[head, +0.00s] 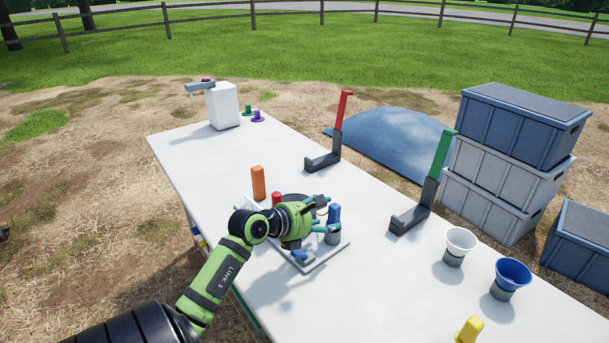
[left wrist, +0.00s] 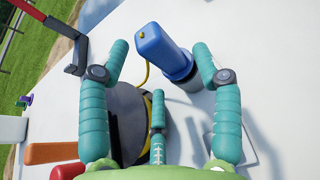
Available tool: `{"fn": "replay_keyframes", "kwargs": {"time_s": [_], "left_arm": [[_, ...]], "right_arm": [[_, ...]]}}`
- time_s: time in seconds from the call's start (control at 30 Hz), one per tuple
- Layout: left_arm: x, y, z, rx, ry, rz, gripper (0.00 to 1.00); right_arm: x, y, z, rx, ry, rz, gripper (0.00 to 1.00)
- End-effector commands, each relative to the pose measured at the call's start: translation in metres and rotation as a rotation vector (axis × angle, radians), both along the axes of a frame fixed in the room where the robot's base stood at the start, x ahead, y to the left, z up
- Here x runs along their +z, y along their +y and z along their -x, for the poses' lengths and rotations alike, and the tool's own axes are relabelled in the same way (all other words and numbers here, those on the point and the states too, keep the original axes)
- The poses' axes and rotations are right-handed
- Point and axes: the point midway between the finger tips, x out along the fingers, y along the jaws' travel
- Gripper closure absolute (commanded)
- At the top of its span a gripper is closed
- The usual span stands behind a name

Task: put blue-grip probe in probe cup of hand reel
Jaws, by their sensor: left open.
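The blue-grip probe (head: 334,212) stands upright at the right side of the hand reel (head: 325,261). Its lower end is in or over the grey probe cup (head: 333,236); its tip is hidden. In the left wrist view the blue grip (left wrist: 158,45) shows above the grey cup (left wrist: 190,82), and a yellow cable runs from it toward the dark reel drum (left wrist: 128,115). My left gripper (head: 326,213) is over the reel, open, with its fingers spread around the grip and apart from it. It also shows in the left wrist view (left wrist: 160,58). My right gripper is not in view.
An orange handle (head: 258,183) and red knob (head: 276,199) rise near my left gripper. Red (head: 341,110) and green (head: 441,155) upright holders, white (head: 460,242) and blue (head: 512,275) cups and a yellow item (head: 469,330) stand on the table (head: 280,300). The far table middle is clear.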

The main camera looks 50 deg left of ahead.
Motion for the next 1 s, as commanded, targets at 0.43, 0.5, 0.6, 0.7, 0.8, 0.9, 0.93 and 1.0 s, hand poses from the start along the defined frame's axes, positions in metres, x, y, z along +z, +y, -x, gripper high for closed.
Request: {"fn": "replay_keyframes", "kwargs": {"time_s": [0.43,0.5,0.6,0.7,0.8,0.9,0.93,1.0], "left_arm": [[0.031,0.003,0.078,0.000,0.001,0.000,0.35],[0.033,0.003,0.082,0.000,0.001,0.001,0.35],[0.035,0.003,0.085,0.000,0.000,0.000,0.35],[0.036,0.003,0.085,0.000,0.000,0.000,0.35],[0.036,0.003,0.085,0.000,0.000,0.000,0.35],[0.035,0.003,0.085,0.000,0.000,0.000,0.35],[0.035,0.003,0.085,0.000,0.000,0.000,0.35],[0.035,0.003,0.085,0.000,0.000,0.000,0.35]], "right_arm": [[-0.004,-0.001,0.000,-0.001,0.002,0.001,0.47],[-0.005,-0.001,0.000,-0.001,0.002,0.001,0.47],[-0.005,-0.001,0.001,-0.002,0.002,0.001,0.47],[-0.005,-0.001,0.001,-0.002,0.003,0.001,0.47],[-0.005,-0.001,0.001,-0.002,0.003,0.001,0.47],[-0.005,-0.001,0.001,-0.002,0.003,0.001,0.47],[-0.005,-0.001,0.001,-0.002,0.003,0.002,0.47],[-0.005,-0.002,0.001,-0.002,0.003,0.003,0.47]]}}
